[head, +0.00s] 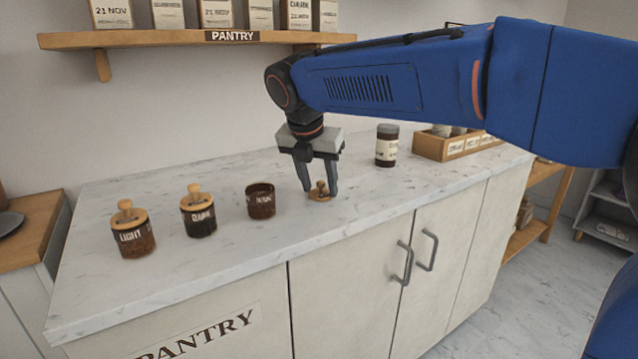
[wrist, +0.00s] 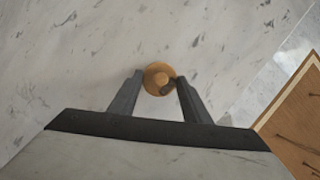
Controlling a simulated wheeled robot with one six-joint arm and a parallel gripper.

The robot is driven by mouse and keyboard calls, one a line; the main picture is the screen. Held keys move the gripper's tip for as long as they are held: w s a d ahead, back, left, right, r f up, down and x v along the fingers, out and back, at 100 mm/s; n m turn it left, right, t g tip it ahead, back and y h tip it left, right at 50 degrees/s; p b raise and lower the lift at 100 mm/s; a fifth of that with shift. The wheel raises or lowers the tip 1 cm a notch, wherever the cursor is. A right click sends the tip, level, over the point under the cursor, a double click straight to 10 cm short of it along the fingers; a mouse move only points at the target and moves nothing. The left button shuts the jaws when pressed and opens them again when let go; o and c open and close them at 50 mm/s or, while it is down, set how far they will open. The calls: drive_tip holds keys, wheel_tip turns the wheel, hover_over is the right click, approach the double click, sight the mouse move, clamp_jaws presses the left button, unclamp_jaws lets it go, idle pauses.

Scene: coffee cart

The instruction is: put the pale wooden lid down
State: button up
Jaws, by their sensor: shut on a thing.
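The pale wooden lid (head: 319,195) has a round knob and is at the marble counter's surface, right of the open jar. In the head view I cannot tell whether it touches the marble or is just above it. My gripper (head: 319,188) points down and is shut on the lid, with a finger on either side of its knob. In the wrist view the lid (wrist: 158,72) shows between the fingertips (wrist: 158,80). The open jar (head: 261,203) holds dark contents and has no lid on it.
Two lidded jars, LIGHT (head: 133,232) and a dark one (head: 199,214), stand at the left. A dark-capped jar (head: 386,148) and a wooden box of cards (head: 455,145) are behind to the right. The marble counter (head: 385,195) is clear around the lid. A shelf (head: 160,38) hangs above.

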drive_tip(key=o, duration=1)
drive_tip(key=shift+f, duration=0.1)
drive_tip(key=v, duration=1.2)
drive_tip(key=shift+s, duration=0.1)
